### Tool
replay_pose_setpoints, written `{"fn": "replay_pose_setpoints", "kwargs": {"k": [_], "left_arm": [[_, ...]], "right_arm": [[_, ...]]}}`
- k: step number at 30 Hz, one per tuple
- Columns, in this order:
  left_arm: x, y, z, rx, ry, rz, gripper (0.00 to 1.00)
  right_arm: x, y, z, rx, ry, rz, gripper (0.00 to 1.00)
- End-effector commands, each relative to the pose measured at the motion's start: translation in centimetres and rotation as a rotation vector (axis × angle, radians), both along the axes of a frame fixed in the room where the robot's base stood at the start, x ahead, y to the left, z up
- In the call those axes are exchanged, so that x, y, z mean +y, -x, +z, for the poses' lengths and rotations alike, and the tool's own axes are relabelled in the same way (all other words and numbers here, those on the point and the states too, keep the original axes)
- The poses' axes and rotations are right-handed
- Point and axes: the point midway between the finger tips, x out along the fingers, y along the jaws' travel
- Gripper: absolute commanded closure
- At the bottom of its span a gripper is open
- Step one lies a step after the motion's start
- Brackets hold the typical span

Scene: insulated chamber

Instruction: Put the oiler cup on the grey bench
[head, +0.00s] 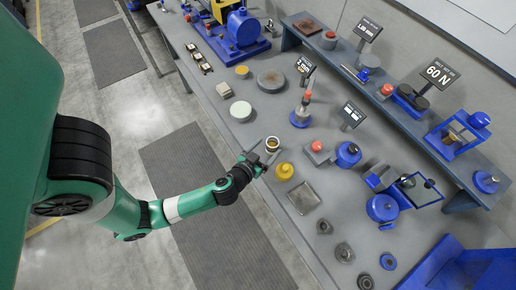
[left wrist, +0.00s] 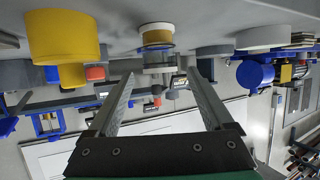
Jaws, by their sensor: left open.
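A small cup with a brass-coloured band (head: 272,144), which I take to be the oiler cup, is at the tips of my left gripper (head: 268,154) in the head view. In the left wrist view, which is upside down, the brass band (left wrist: 157,38) appears against the grey bench top (left wrist: 120,20), with clear and grey parts beyond it. My left gripper (left wrist: 160,80) is open, its two fingers apart and pointing toward the cup. I cannot tell whether they touch it. The grey bench (head: 240,185) runs under the cup. My right gripper is not in view.
A yellow round piece (head: 285,171) stands close beside the cup, and it is large in the left wrist view (left wrist: 62,36). A white disc (head: 241,111) and a grey square tray (head: 304,198) are near. A raised shelf (head: 400,110) holds several blue and red items.

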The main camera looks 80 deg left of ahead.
Motion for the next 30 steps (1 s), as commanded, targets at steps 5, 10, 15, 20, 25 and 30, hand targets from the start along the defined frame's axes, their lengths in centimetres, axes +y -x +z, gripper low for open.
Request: {"fn": "replay_pose_setpoints", "kwargs": {"k": [5, 10, 15, 20, 25, 30], "left_arm": [[-3.2, 3.1, 1.7, 0.001, -0.001, -0.011, 0.15], [-4.2, 4.4, 3.2, 0.007, 0.002, -0.002, 0.15], [-4.6, 5.0, 3.1, 0.000, 0.000, -0.001, 0.15], [-4.6, 5.1, 2.8, -0.001, 0.000, 0.000, 0.15], [-4.6, 5.0, 2.8, -0.001, 0.001, 0.000, 0.15], [-5.0, 3.6, 3.6, -0.022, 0.013, -0.006, 0.15]], "right_arm": [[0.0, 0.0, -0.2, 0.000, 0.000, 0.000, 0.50], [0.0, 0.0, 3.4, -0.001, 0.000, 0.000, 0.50], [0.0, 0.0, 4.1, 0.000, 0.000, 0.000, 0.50], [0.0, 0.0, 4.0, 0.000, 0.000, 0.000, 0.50], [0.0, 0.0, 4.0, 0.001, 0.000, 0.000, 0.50], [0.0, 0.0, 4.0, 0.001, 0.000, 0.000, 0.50]]}}
